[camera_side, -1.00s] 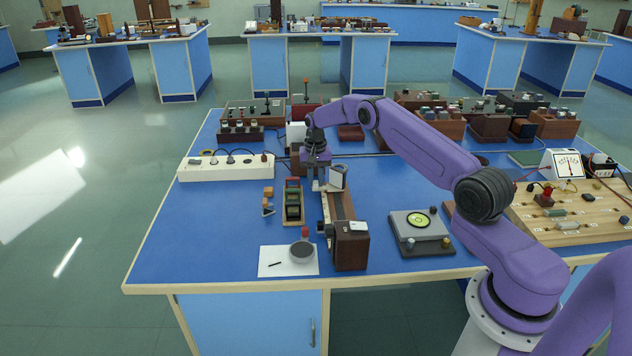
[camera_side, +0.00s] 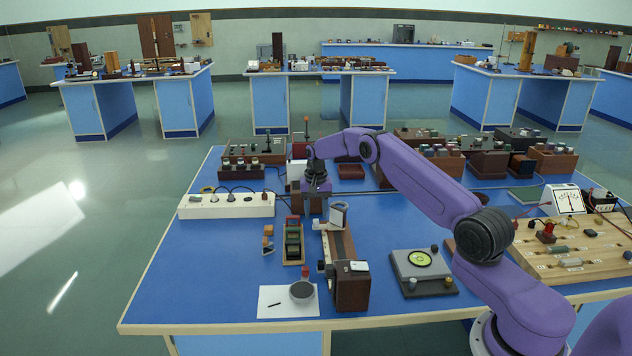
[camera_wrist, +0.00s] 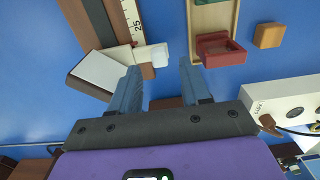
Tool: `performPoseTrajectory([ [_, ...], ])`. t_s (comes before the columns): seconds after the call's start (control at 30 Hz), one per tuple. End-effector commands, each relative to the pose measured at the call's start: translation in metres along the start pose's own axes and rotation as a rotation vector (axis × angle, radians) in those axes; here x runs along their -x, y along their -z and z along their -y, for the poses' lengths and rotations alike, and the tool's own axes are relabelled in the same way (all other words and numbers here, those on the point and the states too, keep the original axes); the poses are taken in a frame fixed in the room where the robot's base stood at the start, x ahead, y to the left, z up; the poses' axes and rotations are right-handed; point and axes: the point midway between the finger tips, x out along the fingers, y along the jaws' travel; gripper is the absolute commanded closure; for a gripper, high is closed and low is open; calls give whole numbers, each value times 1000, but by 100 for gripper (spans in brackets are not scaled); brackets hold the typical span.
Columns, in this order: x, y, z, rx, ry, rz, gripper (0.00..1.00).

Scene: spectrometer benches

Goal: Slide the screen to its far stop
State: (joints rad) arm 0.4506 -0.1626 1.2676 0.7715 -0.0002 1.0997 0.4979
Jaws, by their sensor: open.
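The screen (camera_side: 338,214) is a pale tilted plate on a carriage at the back end of a brown wooden rail (camera_side: 341,246), away from the dark box at the front end. In the wrist view the screen (camera_wrist: 98,71) lies at the left, near the "25" mark of the rail's scale (camera_wrist: 134,20). A pale tab (camera_wrist: 152,53) sticks out from the carriage toward the right. My gripper (camera_wrist: 158,68) is open and empty, its fingertips just behind the tab. In the side view my gripper (camera_side: 312,210) is just behind the screen; contact with the carriage is not visible.
A slotted tray (camera_side: 293,243) with coloured blocks stands close left of the rail. A white power strip (camera_side: 226,206) lies farther left. A dark brown box (camera_side: 351,287) sits at the rail's front end.

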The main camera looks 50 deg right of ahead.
Motion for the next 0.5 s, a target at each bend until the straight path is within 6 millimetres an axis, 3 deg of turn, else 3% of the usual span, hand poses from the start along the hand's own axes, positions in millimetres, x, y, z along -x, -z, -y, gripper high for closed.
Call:
performPoseTrajectory([
  [0.5, 110, 1, 1, 0, 2, -5, 53],
])
